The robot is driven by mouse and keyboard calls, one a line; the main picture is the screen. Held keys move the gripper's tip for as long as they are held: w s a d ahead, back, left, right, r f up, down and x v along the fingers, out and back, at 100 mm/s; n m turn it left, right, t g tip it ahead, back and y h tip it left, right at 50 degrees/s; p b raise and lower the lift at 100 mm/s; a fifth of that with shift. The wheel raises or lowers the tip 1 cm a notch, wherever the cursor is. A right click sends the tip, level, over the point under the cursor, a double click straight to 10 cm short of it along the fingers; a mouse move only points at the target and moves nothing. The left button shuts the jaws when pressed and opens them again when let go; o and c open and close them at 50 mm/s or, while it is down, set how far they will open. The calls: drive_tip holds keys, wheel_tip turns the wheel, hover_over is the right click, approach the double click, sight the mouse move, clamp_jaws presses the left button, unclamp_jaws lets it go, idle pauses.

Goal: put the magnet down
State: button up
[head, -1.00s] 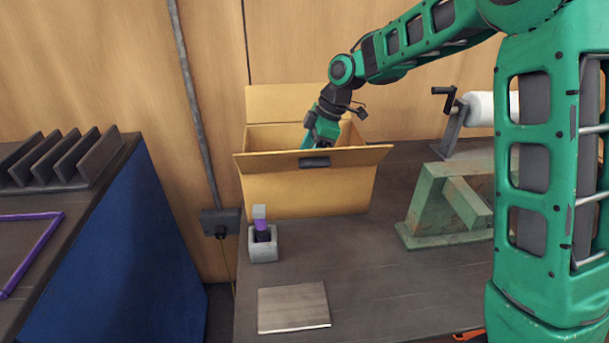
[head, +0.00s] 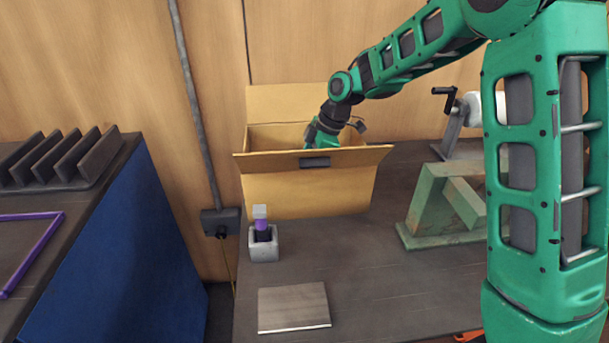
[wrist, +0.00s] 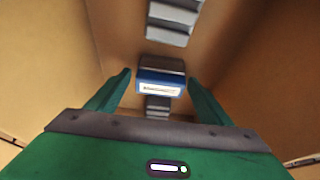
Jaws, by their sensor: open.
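My gripper (wrist: 159,80) reaches down into the open cardboard box (head: 306,188). Its two green fingers stand apart. In the wrist view a blue block with a pale label (wrist: 160,88) and a grey top lies between and beyond the fingertips, apart from both. It may be the magnet, but I cannot tell for sure. In the head view my gripper's wrist end shows above the box's front flap, and the fingertips and the box's contents are hidden.
Grey ribbed pieces (wrist: 172,22) lie in the box. On the bench, a grey holder (head: 264,246) with a purple-and-black item stands near the box. A flat plate (head: 293,306) lies in front, and a green metal stand (head: 428,210) is at right.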

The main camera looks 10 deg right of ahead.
drive_tip(key=shift+r, duration=0.1)
drive_tip(key=v, duration=1.2)
